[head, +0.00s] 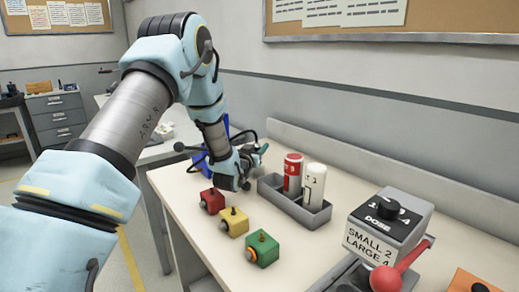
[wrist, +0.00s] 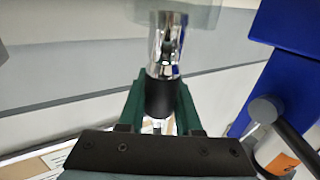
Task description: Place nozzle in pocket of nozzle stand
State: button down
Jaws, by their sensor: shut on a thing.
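My gripper (head: 250,157) is at the far part of the white table, beyond the coloured blocks. In the wrist view its green fingers (wrist: 159,100) are shut on the nozzle, a shiny metal cylinder (wrist: 168,45) with a black lower part (wrist: 158,97). The nozzle points up and away from the gripper in that view. In the head view the nozzle is too small and covered to make out. I cannot pick out the nozzle stand or its pocket in either view.
A blue upright (wrist: 288,60) with a grey knob (wrist: 263,110) stands close at right in the wrist view. Red (head: 212,200), yellow (head: 233,221) and green (head: 262,249) blocks line the table. A grey tray (head: 313,217) holds two cylinders. A dose box (head: 388,225) stands at right.

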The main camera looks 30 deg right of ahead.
jog(key=shift+f, duration=0.4)
jog(key=c, duration=0.6)
grip_release()
jog(key=shift+s+a+f, duration=0.1)
jog(key=shift+f, duration=0.15)
jog(key=shift+r+p, duration=0.5)
jog(key=shift+p, duration=0.05)
jog(key=b+v, duration=0.1)
jog(key=v, duration=0.2)
jog(key=b+v, duration=0.1)
jog(key=v, duration=0.2)
jog(key=shift+r, duration=0.2)
jog(key=shift+s+a+r, duration=0.2)
jog(key=shift+s+a, duration=0.2)
jog(key=shift+a, duration=0.05)
